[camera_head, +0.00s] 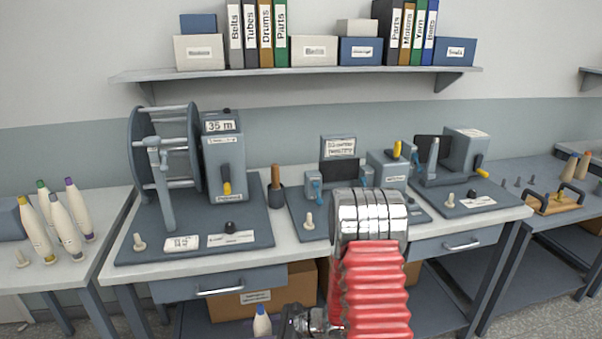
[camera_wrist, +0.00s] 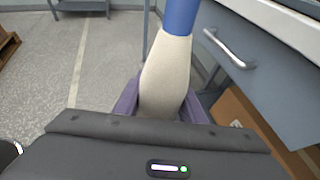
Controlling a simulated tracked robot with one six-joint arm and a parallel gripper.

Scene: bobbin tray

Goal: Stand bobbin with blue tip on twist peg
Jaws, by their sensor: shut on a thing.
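My gripper (camera_wrist: 160,104) is shut on a cream bobbin (camera_wrist: 166,72) with a blue tip (camera_wrist: 181,16), its purple fingers on either side of the lower body. In the head view the held bobbin (camera_head: 262,324) shows at the bottom edge, roughly upright, in front of the bench and below its top. Cream pegs stand on the machine plates: one at the front left (camera_head: 139,243), one in the middle (camera_head: 308,222) and one at the right (camera_head: 448,201). The labels are too small to tell which is the twist peg.
Several bobbins (camera_head: 42,214) and another cream peg (camera_head: 22,258) stand on the left table. The bench's front edge and drawer handle (camera_head: 220,290) are close to the held bobbin. A winding reel (camera_head: 165,150) rises at the left. My arm hides part of the middle bench.

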